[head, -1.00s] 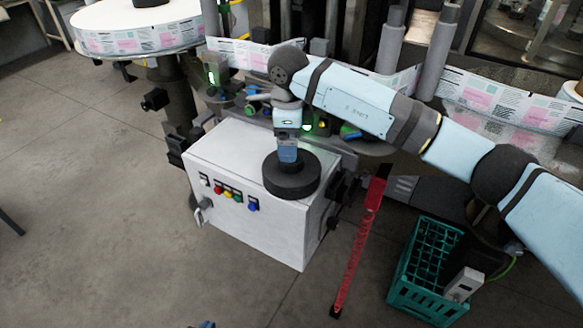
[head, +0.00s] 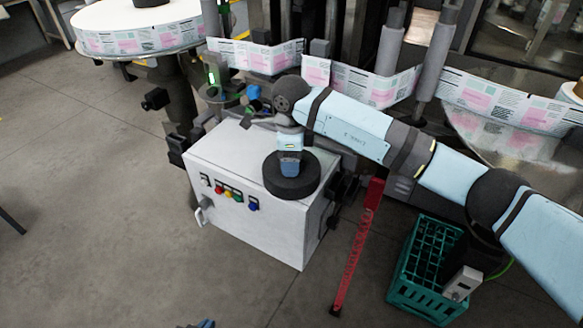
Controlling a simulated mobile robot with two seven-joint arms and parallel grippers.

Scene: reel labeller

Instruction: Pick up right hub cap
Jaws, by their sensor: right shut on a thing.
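The right hub cap (head: 307,184) is a thick dark grey disc lying flat on top of the white control box (head: 232,165), near its right end. My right gripper (head: 289,172) points down from above and is shut on the middle of the hub cap; its fingertips hide the part they hold. The cap still appears to rest on the box. Only a small blue and dark tip of my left gripper (head: 206,324) shows at the bottom edge, away from the box. Its fingers cannot be made out.
Coloured buttons (head: 228,193) line the box front. Behind it stands the labeller with a printed label web (head: 365,85) and a large reel (head: 135,38) at the left. A red strip (head: 358,245) and a green crate (head: 418,297) are to the right. Floor at left is clear.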

